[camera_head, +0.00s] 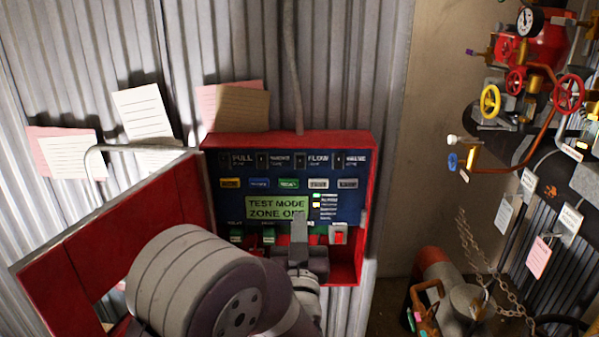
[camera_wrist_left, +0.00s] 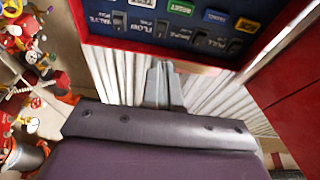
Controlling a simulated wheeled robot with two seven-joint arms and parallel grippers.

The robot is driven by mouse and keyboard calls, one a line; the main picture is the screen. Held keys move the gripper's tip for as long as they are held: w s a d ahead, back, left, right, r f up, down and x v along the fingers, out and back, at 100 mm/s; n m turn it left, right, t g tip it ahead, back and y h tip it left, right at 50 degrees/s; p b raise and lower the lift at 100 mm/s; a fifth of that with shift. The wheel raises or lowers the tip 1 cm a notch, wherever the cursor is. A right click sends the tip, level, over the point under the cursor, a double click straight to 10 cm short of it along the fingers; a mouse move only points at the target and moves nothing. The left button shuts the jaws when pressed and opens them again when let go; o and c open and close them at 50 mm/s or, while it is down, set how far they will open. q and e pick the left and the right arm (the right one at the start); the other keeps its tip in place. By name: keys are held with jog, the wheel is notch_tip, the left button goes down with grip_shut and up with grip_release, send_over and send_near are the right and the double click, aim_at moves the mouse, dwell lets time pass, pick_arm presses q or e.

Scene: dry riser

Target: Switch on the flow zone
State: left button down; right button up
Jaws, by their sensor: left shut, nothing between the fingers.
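The red control box (camera_head: 372,190) is open on the corrugated wall, with a dark blue panel inside. Its top row has small dark switches beside white zone labels. The flow zone switch (camera_head: 301,160) is right of centre in that row; it also shows near the top of the left wrist view (camera_wrist_left: 161,29). The green display (camera_head: 276,207) reads "TEST MODE" and "ZONE OFF". My left gripper (camera_head: 299,222) is shut and empty, in front of the lower panel, below the switch row. Its closed fingers also show in the left wrist view (camera_wrist_left: 158,84). My right gripper is not in view.
The red door (camera_head: 110,225) hangs open to the left, close to my left arm. A red switch (camera_head: 338,237) sits low right on the panel. Pipes with a yellow handwheel (camera_head: 490,100) and red handwheels stand at the right. A chain (camera_head: 485,265) hangs below them.

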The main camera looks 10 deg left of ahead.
pick_arm(q)
jog(key=shift+r, duration=0.25)
jog(key=p, duration=0.7)
send_near(300, 160)
jog(key=x, duration=0.5)
jog(key=shift+w+a+r, duration=0.1)
jog(key=shift+w+r, duration=0.15)
jog(key=shift+w+a, duration=0.1)
jog(key=shift+w, duration=0.55)
